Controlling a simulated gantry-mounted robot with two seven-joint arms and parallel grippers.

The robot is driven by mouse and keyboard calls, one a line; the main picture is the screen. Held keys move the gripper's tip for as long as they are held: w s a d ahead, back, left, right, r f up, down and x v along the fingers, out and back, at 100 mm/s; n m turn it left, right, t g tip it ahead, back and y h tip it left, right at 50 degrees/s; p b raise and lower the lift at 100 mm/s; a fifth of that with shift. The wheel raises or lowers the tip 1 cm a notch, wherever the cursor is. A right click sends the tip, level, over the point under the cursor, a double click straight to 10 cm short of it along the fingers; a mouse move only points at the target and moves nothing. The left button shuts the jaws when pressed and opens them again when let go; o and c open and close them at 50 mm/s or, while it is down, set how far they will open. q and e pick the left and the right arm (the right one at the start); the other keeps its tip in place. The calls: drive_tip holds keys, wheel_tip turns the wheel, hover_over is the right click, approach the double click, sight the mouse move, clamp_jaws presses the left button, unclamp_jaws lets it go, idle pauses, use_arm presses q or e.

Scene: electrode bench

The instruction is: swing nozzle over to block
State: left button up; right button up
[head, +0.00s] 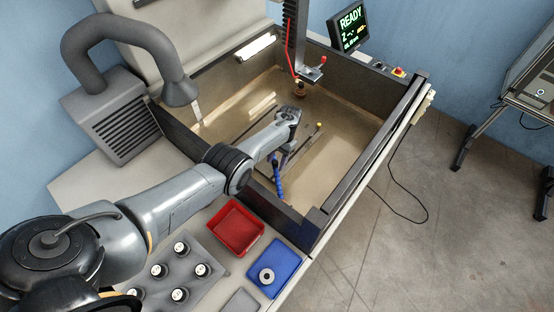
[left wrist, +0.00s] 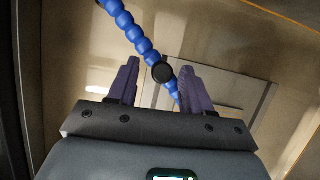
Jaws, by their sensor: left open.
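The nozzle is a blue segmented hose (head: 278,184) standing inside the tank near its front wall. In the left wrist view the blue hose (left wrist: 133,33) comes in from the top left, with a round black piece near its lower end. My left gripper (head: 285,158) is in the tank, close to the top of the hose. In the left wrist view its two purple-grey fingers (left wrist: 158,68) are apart, with the hose's lower end between or just beyond them; contact cannot be told. A flat grey piece (left wrist: 235,92) lies beyond the fingers; I cannot tell whether it is the block.
The tank floor (head: 335,122) is mostly bare. A machine head (head: 300,88) with a red lever hangs above its back. A grey fume-arm hood (head: 180,92) stands at the left. A red tray (head: 219,248) and a blue tray (head: 285,252) with a ring sit in front.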

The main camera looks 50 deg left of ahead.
use_arm(q)
drive_tip(key=p+v, duration=0.1)
drive_tip(key=v, duration=0.9)
drive_tip(key=shift+r, duration=0.35)
drive_tip(key=shift+w+f, duration=0.1)
